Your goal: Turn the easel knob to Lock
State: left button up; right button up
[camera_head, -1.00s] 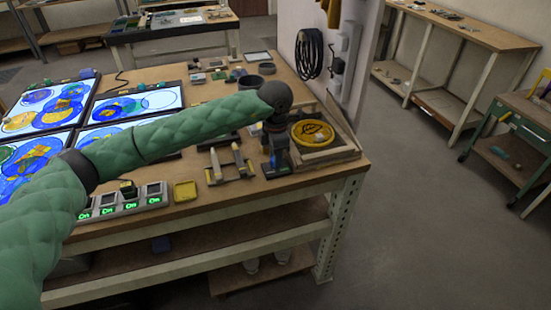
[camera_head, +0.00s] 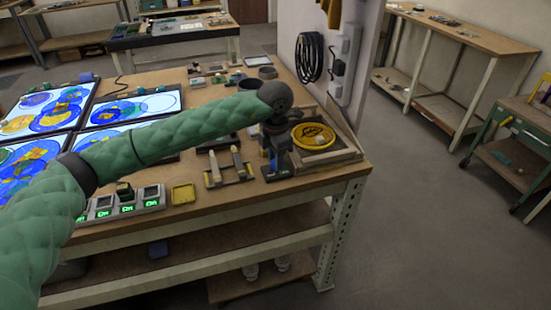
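A yellow round disc (camera_head: 313,136) with a dark mark lies in a wooden frame (camera_head: 335,156) at the table's right corner. My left arm reaches in from the left, and my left gripper (camera_head: 275,148) points down just left of the disc. A dark upright fixture with a base plate (camera_head: 282,172) stands at the gripper's tip; gripper and fixture overlap in dark tones. I cannot make out the easel knob or a Lock mark; the gripper may hide them. The fingers are too small and dark to tell open from shut. My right gripper is not in view.
Left of the gripper are a small stand with two pale upright pegs (camera_head: 236,160), a yellow square dish (camera_head: 183,193) and switch boxes with green "On" displays (camera_head: 126,208). Lit panels with coloured glass (camera_head: 135,106) lie behind my arm. A wall panel with a coiled cable (camera_head: 309,57) rises behind the frame.

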pick_arm(q)
jog(key=o, duration=0.4)
jog(key=shift+c, duration=0.2)
jog(key=shift+o, duration=0.2)
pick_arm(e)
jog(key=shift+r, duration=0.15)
pick_arm(q)
jog(key=shift+r, duration=0.1)
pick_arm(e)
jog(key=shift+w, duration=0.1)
pick_arm(q)
notch_tip(320, 180, up, 6)
jog(key=shift+r+b, duration=0.15)
jog(key=shift+b, duration=0.7)
jog(key=shift+r, duration=0.7)
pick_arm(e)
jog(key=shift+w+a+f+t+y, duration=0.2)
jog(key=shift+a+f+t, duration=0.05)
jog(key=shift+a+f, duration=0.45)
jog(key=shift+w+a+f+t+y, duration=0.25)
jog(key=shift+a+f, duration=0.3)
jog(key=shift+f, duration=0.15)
pick_arm(q)
jog(key=shift+f, duration=0.1)
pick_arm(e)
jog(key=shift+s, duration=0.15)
